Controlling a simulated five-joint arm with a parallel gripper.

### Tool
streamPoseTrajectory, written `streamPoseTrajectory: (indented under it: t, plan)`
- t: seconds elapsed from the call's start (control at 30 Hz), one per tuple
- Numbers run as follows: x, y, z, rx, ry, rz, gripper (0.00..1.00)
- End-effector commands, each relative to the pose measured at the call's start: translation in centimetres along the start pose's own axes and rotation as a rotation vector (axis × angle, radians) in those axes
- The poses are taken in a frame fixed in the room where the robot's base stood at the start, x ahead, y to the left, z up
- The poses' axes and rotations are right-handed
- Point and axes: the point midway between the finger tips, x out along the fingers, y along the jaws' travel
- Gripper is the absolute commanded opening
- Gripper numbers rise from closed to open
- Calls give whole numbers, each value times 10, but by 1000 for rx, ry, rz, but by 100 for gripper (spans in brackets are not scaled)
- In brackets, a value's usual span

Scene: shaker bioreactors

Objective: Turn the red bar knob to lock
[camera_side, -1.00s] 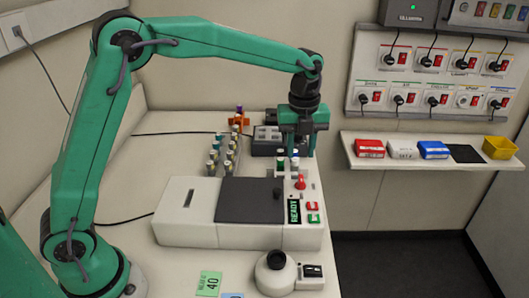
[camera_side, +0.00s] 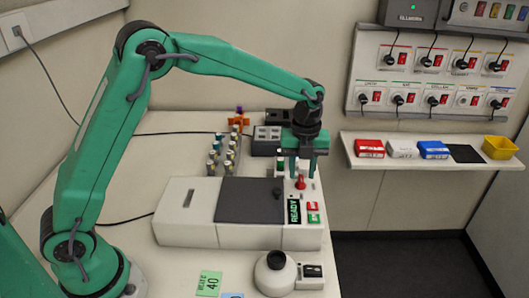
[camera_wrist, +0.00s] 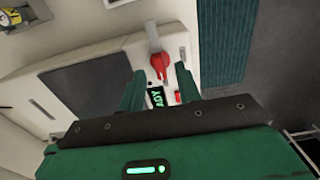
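The red bar knob (camera_side: 300,183) stands on the right-hand panel of the white bench device (camera_side: 185,232), behind the READY display (camera_side: 294,211). My gripper (camera_side: 302,174) hangs over that panel, pointing down, with its two green fingers apart and nothing visibly held. In the wrist view the red knob (camera_wrist: 160,66) shows just beyond the gap between the fingertips (camera_wrist: 160,76), one finger to each side. I cannot tell whether either finger touches it. A pale strip lies beyond the knob in the wrist view. The knob's lock marking is not readable.
A dark lid (camera_side: 250,200) lies left of the knob panel. Red and green buttons (camera_side: 313,212) sit in front. A rack of vials (camera_side: 222,155) stands behind left, and a round white instrument (camera_side: 275,272) in front. A shelf (camera_side: 440,163) with coloured boxes is at right.

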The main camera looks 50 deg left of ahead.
Motion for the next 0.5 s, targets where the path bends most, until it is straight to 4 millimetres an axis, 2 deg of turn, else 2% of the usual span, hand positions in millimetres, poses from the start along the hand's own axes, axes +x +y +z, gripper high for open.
streamPoseTrajectory:
  t: [0.2,0.5]
  plan:
    - [18,0,0,0,1,1,34]
    - [21,0,0,0,0,0,34]
